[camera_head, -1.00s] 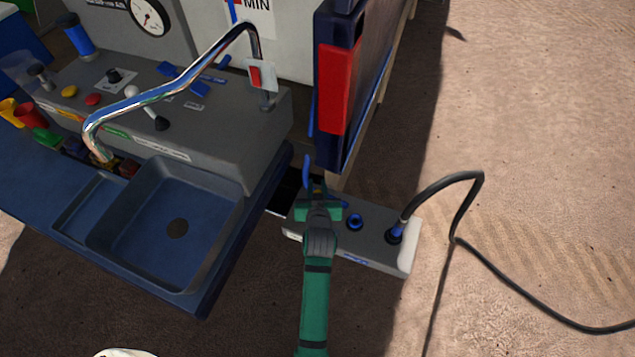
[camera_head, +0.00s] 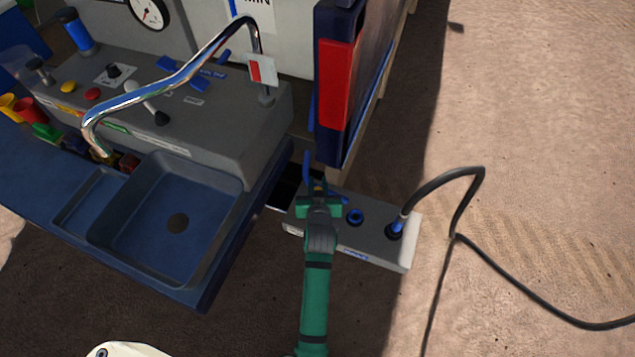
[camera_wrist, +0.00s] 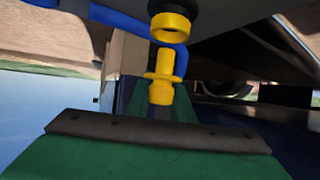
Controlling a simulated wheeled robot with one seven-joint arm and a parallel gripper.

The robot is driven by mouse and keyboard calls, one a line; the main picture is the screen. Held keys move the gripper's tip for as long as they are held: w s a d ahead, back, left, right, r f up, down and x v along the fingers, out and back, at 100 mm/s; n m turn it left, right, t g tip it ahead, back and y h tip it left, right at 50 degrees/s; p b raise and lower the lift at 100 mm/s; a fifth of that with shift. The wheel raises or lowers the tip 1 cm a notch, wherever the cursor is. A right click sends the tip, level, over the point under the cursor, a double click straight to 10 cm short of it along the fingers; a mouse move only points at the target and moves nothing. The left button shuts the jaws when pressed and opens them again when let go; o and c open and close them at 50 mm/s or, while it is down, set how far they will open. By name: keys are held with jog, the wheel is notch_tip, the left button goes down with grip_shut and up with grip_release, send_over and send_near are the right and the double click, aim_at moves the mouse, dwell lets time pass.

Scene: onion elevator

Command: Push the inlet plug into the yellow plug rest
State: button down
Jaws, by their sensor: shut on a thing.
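In the wrist view a yellow flanged stem, which looks like the inlet plug (camera_wrist: 161,80), stands just in front of my gripper (camera_wrist: 165,108). A yellow ring, which looks like the plug rest (camera_wrist: 173,27), sits just beyond the stem, roughly in line with it. Whether stem and ring touch is unclear. A blue hose (camera_wrist: 118,20) bends past behind them. In the head view my green gripper (camera_head: 319,206) is at the left end of the grey socket box (camera_head: 375,247) and hides most of what it holds. It is shut on the plug; the fingertips are hard to see.
A blue socket (camera_head: 355,217) and a black cable's plug (camera_head: 396,229) are on the box to my gripper's right. A dark panel with a red strip (camera_head: 335,85) rises just behind. The blue sink (camera_head: 165,225) lies left. Open ground is at far right.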

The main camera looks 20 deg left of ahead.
jog(key=shift+f, duration=2.15)
dwell(1.3)
jog(key=c, duration=1.5)
grip_release()
jog(key=shift+o, duration=0.2)
jog(key=v, duration=1)
jog(key=shift+s+d+r, duration=0.1)
jog(key=shift+s, duration=0.05)
jog(key=shift+s+r, duration=0.1)
jog(key=shift+s, duration=0.15)
jog(key=s+d+r+m+t+h, duration=0.1)
jog(key=s+d, duration=0.4)
jog(key=s, duration=0.3)
jog(key=s+d+m+t+h, duration=0.1)
jog(key=s+d+m+h, duration=0.1)
jog(key=s+d, duration=0.45)
jog(key=s+d+r, duration=0.1)
jog(key=s+r, duration=0.4)
jog(key=s, duration=0.2)
jog(key=s+d+r+m+t+h, duration=0.1)
jog(key=s+d+r, duration=0.1)
jog(key=s+r, duration=0.3)
jog(key=s, duration=0.3)
jog(key=shift+h, duration=0.3)
